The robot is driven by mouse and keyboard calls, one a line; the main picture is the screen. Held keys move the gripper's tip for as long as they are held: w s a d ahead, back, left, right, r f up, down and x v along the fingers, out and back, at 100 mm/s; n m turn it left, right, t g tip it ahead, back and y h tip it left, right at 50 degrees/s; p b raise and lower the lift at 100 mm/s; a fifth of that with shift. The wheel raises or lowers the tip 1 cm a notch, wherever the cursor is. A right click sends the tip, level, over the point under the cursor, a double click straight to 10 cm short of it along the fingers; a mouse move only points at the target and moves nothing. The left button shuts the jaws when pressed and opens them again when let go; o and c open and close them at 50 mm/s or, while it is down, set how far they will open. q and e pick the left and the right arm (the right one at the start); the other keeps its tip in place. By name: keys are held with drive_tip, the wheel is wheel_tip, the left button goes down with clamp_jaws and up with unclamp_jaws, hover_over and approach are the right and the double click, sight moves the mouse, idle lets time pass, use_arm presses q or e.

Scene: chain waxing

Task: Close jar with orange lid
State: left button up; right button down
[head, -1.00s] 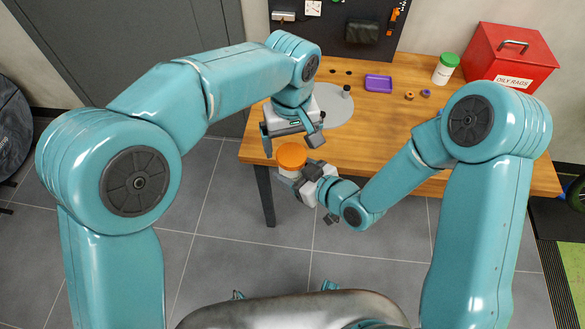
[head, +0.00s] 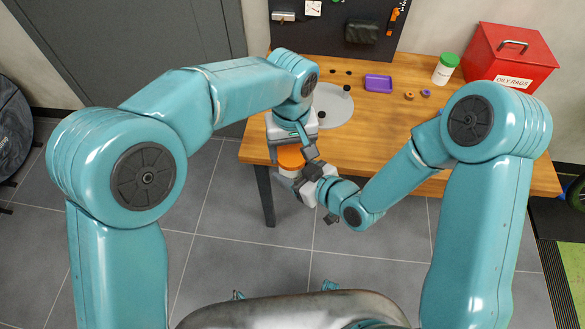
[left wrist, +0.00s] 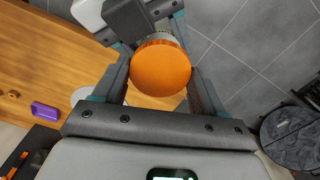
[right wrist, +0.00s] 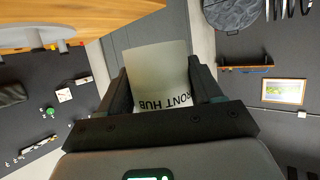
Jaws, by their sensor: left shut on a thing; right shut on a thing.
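The jar (right wrist: 158,68) is pale and carries dark "FRONT HUB" lettering in the right wrist view. The orange lid (head: 291,158) sits on top of the jar; how tightly it is screwed on cannot be told. My left gripper (left wrist: 161,72) is shut on the orange lid (left wrist: 160,68), one finger on each side of it. My right gripper (right wrist: 160,88) is shut on the jar's body from the side and holds it off the front edge of the table. In the head view, the grippers hide most of the jar.
The wooden table (head: 390,130) lies beyond the jar. On it are a grey round mat (head: 336,112), a purple tray (head: 378,83), a green-lidded container (head: 445,70) and a red oily-rags box (head: 510,60). Open tiled floor lies below the jar.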

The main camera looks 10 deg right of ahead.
use_arm(q)
drive_tip(key=shift+m, duration=1.1)
drive_tip(key=o, duration=1.2)
drive_tip(key=shift+c, duration=0.2)
drive_tip(key=shift+r, duration=0.1)
drive_tip(key=shift+r, duration=2.15)
drive_tip(key=shift+c, duration=0.5)
